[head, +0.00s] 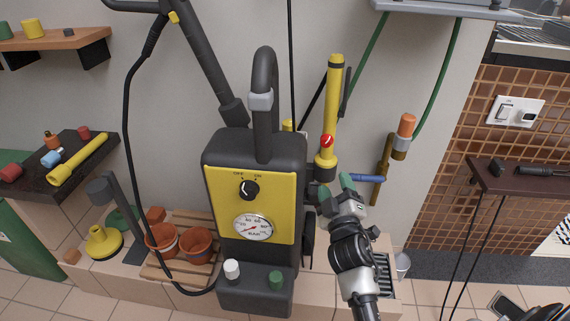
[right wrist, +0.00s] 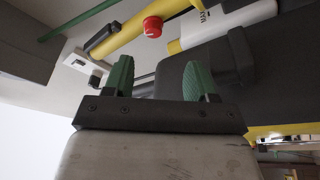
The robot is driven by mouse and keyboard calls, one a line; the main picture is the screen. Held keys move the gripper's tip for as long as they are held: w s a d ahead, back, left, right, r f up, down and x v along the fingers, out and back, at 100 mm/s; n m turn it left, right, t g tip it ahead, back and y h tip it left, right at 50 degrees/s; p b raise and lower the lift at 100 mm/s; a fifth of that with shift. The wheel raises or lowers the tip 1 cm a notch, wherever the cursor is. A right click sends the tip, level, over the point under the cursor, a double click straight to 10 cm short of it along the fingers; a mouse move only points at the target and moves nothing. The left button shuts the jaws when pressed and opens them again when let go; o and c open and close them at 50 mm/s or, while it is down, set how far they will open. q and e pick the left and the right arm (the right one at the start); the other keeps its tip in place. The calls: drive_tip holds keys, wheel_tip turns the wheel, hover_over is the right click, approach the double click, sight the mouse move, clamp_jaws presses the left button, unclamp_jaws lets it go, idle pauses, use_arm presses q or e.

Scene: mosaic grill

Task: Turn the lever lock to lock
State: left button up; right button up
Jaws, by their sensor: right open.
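A yellow tube-shaped handle (head: 334,100) stands upright at the right of the yellow-and-black pressure machine (head: 249,215), with a dark lever (head: 346,92) along its side. A round red piece with a white mark (head: 327,141) sits low on the handle and looks like the lever lock. It also shows beyond my fingers in the right wrist view (right wrist: 152,27). My right gripper (head: 335,187) is below the red piece, apart from it. Its green fingers (right wrist: 158,80) are spread with nothing between them. My left gripper is not in view.
A pipe with an orange cap (head: 407,125) and a blue lever (head: 366,178) is close to the right of my gripper. The machine's dark body is close on the left. A black hose (head: 127,130) hangs at the left, above clay pots (head: 196,243).

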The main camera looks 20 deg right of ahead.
sight(326, 144)
drive_tip(key=shift+t, duration=0.3)
drive_tip(key=x, duration=0.6)
drive_tip(key=r+x, duration=0.1)
drive_tip(key=x, duration=0.3)
drive_tip(key=shift+s+a+b, duration=0.1)
drive_tip(key=shift+a+b, duration=0.1)
drive_tip(key=shift+b, duration=0.1)
drive_tip(key=shift+w+d+r, duration=0.15)
drive_tip(key=shift+w+r, duration=0.05)
drive_tip(key=shift+w, duration=0.3)
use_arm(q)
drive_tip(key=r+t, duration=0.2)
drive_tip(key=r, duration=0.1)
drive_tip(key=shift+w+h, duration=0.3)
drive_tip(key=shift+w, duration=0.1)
use_arm(e)
drive_tip(key=c, duration=0.9)
